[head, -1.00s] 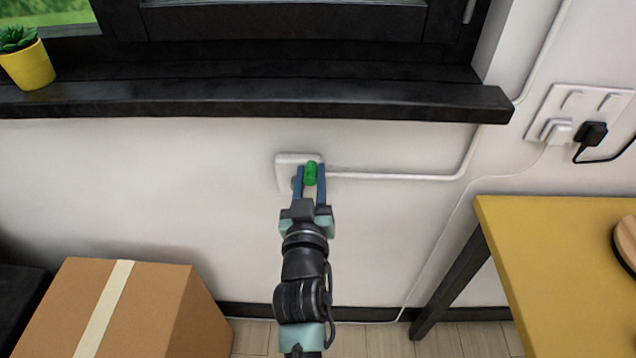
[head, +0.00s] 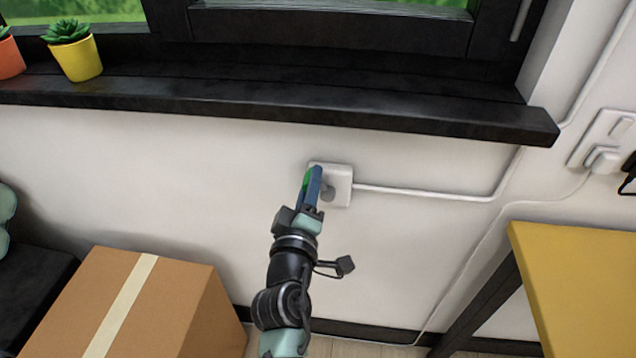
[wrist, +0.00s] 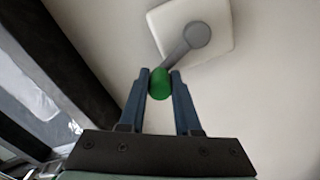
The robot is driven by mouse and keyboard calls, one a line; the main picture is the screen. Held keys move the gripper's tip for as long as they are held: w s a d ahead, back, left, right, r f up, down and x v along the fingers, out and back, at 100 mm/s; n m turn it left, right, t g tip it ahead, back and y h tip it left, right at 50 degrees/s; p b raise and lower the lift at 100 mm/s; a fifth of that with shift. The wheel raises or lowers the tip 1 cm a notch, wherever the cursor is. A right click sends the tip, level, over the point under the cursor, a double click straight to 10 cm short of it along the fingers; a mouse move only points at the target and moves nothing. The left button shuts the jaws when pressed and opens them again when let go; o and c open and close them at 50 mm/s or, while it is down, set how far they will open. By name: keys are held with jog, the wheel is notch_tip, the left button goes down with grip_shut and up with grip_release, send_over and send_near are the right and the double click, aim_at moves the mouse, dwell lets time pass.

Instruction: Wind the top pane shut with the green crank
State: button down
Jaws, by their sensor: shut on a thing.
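The green crank knob (wrist: 160,84) sits between the two blue fingers of my gripper (wrist: 161,80) in the wrist view, and the gripper is shut on it. A grey crank arm (wrist: 184,46) runs from the knob up to a hub on the white wall box (wrist: 217,22). The window (head: 340,22) is only partly in view at the top, so I cannot tell how the top pane stands.
A dark sill (head: 300,118) juts out above the crank. Potted plants (head: 80,62) stand on it at the left. A cardboard box (head: 175,310) is at lower left, a yellow table (head: 590,275) at lower right. A white conduit (head: 430,191) runs right from the wall box.

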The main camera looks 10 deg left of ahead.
jog(key=shift+w+a+n, duration=0.1)
jog(key=shift+a+n, duration=0.1)
jog(key=shift+n, duration=0.5)
jog(key=shift+a, duration=0.1)
jog(key=c, duration=0.9)
grip_release()
jog(key=shift+c, duration=0.2)
jog(key=o, duration=0.3)
jog(key=shift+f, duration=0.15)
jog(key=shift+o, duration=0.2)
jog(key=shift+a, duration=0.1)
jog(key=s, duration=1.3)
jog(key=shift+b, duration=0.35)
